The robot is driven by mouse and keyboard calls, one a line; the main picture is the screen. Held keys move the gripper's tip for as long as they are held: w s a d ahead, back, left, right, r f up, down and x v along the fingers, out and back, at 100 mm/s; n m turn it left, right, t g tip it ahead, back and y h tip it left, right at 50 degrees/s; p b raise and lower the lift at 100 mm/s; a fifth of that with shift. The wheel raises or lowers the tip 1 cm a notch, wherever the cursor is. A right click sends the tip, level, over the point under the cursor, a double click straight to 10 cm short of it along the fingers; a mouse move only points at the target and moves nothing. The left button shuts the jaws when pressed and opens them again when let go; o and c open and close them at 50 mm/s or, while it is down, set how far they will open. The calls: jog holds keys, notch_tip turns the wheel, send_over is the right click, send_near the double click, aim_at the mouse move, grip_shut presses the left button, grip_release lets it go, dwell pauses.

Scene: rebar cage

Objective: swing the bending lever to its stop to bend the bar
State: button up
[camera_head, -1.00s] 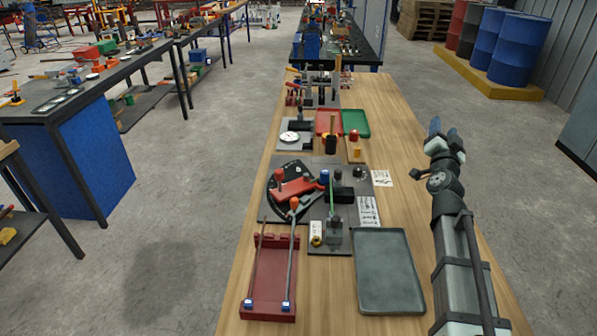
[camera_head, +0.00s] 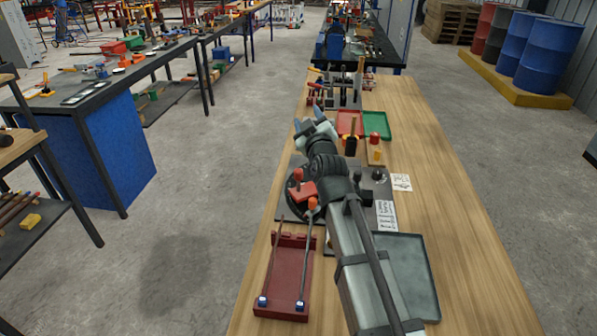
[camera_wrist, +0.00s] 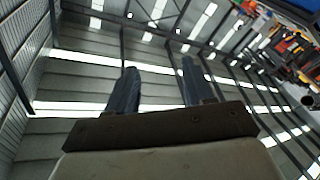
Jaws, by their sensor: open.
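My gripper (camera_head: 306,126) is open and empty in the head view, above the far left part of the bending station. In the wrist view its two dark fingers (camera_wrist: 160,85) stand apart and point toward the roof, with nothing between them. The bending station's dark base plate (camera_head: 284,207) lies on the bench, mostly hidden under my arm. A red lever part (camera_head: 304,190) shows just left of my arm, behind the gripper. The rest of the lever and the bar at the station are hidden. An orange knob (camera_head: 312,203) stands near the red part.
A red rack (camera_head: 282,310) with two long rods stands at the near left. A grey tray (camera_head: 418,270) lies right of my arm. Red (camera_head: 347,121) and green (camera_head: 376,123) trays and upright tools stand farther back. The bench's right side is clear.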

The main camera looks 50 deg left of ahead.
aim_at(295, 173)
jog(key=s+f+n+t+h, duration=0.1)
jog(key=s+f+n+h, duration=0.2)
jog(key=f+n, duration=0.2)
jog(key=s+a+f+n+t+h, duration=0.1)
jog(key=s+f+n+h, duration=0.3)
jog(key=f, duration=0.4)
jog(key=s+a+f+n+h, duration=0.1)
jog(key=s+f+n+h, duration=0.3)
jog(key=f+n, duration=0.2)
jog(key=shift+s+a+f+t, duration=0.1)
jog(key=shift+f+t, duration=0.3)
jog(key=shift+f, duration=0.05)
jog(key=s+d+r+n+t+h, duration=0.3)
jog(key=s+r+t+h, duration=0.1)
jog(key=t, duration=0.2)
jog(key=w, duration=0.4)
jog(key=w+a, duration=0.1)
jog(key=w, duration=0.7)
jog(key=shift+w+a+f, duration=0.1)
jog(key=shift+w+a, duration=0.15)
jog(key=shift+a, duration=0.1)
jog(key=shift+c, duration=0.4)
grip_shut()
